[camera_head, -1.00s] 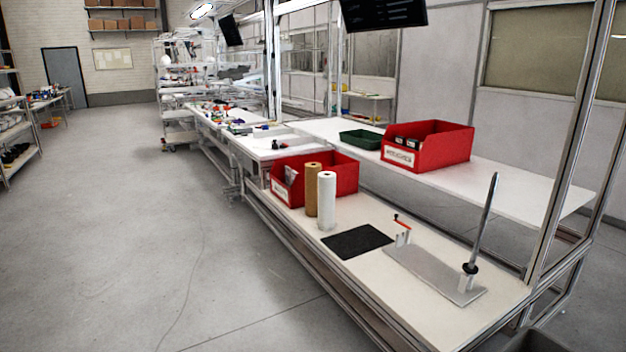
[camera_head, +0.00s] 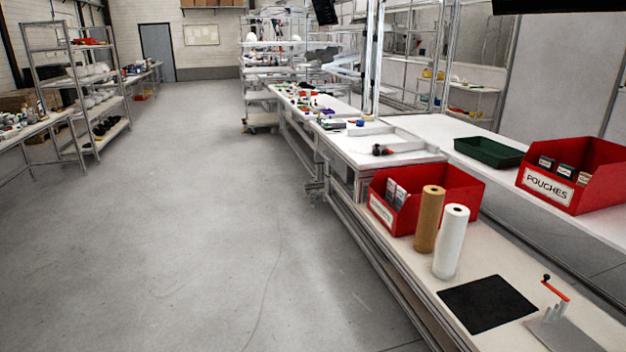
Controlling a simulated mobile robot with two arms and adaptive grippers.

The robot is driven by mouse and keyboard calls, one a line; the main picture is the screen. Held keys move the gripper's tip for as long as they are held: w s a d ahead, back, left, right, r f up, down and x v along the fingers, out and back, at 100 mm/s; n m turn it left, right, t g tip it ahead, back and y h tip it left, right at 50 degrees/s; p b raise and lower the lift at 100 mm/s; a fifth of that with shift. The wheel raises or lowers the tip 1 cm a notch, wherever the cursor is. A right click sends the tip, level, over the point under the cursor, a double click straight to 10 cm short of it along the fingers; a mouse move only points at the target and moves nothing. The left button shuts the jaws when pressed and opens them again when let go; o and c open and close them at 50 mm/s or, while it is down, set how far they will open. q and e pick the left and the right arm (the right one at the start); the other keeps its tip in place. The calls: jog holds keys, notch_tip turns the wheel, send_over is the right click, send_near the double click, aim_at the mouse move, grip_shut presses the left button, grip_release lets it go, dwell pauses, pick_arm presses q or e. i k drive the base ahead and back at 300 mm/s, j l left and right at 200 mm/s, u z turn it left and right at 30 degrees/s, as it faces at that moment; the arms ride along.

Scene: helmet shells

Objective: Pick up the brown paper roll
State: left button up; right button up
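The brown paper roll (camera_head: 428,220) stands upright on the workbench (camera_head: 513,263) at the right of the head view. A white roll (camera_head: 450,243) stands upright close in front of it, to its right, and covers part of its lower right side. A red bin (camera_head: 463,186) with small packs in it is just behind the brown roll. Neither of my grippers shows in the head view.
A black mat (camera_head: 487,304) lies in front of the rolls, near a metal stand with a red-handled crank (camera_head: 556,289). A red pouches bin (camera_head: 570,175) and green tray (camera_head: 489,152) sit on the rear shelf. The floor (camera_head: 215,220) left of the bench is clear.

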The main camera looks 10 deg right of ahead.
aim_at(430, 210)
jog(key=i, duration=0.7)
jog(key=i+j+z, duration=0.1)
jog(key=i, duration=0.65)
jog(key=i+j, duration=0.1)
jog(key=i, duration=0.6)
jog(key=z, duration=0.05)
